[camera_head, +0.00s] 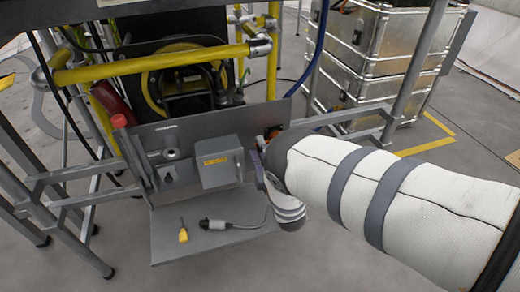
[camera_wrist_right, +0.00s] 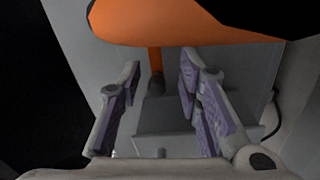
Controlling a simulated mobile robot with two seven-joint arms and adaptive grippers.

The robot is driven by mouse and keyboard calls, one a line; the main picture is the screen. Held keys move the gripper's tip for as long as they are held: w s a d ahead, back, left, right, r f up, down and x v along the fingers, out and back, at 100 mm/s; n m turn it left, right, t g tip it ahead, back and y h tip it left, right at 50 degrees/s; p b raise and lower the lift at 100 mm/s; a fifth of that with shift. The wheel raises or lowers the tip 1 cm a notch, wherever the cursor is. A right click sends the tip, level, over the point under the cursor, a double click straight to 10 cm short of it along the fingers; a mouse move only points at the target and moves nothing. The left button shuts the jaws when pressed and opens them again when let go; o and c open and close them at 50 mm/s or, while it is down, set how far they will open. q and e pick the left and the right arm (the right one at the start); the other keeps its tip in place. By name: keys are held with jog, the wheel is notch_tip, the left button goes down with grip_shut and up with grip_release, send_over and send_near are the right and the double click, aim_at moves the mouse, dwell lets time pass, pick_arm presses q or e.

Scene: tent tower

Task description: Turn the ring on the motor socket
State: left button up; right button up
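My right gripper (camera_head: 258,165) is at the right side of the grey box with a yellow label (camera_head: 218,163) on the upright panel, and my white-sleeved arm hides much of that area. In the right wrist view the gripper (camera_wrist_right: 158,75) is open, its purple-padded fingers apart. An orange part (camera_wrist_right: 180,22) crosses the top of that view, with an orange stem below it and a grey block (camera_wrist_right: 165,118) beyond the fingers. I cannot tell whether the fingers touch anything. The motor socket's ring cannot be made out for certain. My left gripper is not in view.
A grey shelf (camera_head: 170,249) below the panel bears a plug with a cable (camera_head: 215,224) and a yellow tag (camera_head: 183,235). Yellow rails (camera_head: 150,65) run above; metal cases (camera_head: 375,60) stand behind right.

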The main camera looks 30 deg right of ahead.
jog(key=v, duration=1.2)
